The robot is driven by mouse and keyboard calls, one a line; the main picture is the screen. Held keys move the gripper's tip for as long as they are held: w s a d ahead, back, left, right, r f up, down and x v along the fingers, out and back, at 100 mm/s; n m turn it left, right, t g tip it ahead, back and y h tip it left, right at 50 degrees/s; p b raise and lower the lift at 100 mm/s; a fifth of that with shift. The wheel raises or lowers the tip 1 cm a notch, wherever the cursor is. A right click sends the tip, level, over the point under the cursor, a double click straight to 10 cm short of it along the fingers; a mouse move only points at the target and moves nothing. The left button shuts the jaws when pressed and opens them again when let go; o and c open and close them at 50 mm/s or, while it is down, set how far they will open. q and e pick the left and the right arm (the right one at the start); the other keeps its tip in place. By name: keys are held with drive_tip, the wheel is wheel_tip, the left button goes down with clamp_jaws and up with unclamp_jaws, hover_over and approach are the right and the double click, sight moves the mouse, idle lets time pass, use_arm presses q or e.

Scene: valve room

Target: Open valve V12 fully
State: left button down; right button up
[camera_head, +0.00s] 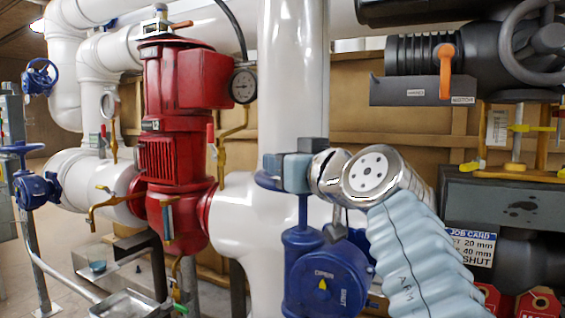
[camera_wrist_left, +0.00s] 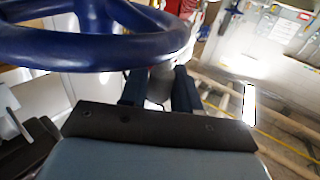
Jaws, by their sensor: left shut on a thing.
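A blue valve (camera_head: 318,270) stands at the bottom centre in the head view. Its round face carries the words OPEN and SHUT and a small yellow pointer, which sits just below OPEN. No V12 tag is readable on it. Its blue handwheel (camera_head: 262,181) sits on an upright stem and is largely hidden by my left gripper (camera_head: 274,168). The wheel's thick rim (camera_wrist_left: 90,50) crosses the upper left of the left wrist view. My left gripper (camera_wrist_left: 160,85) is shut on the handwheel; the exact contact is partly hidden by the rim. My right gripper is not in view.
A thick white pipe (camera_head: 290,80) rises just behind the valve. A red pump (camera_head: 175,130) with a gauge (camera_head: 243,87) stands to the left. A job card (camera_head: 470,246) and grey equipment (camera_head: 515,205) crowd the right. Another blue handwheel (camera_head: 22,148) is far left.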

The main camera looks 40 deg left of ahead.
use_arm(q)
drive_tip(key=shift+d+r, duration=0.1)
drive_tip(key=shift+r, duration=0.05)
drive_tip(key=c, duration=0.9)
unclamp_jaws()
drive_tip(key=shift+c, duration=0.2)
drive_tip(key=b+v, duration=0.1)
drive_tip(key=v, duration=1.3)
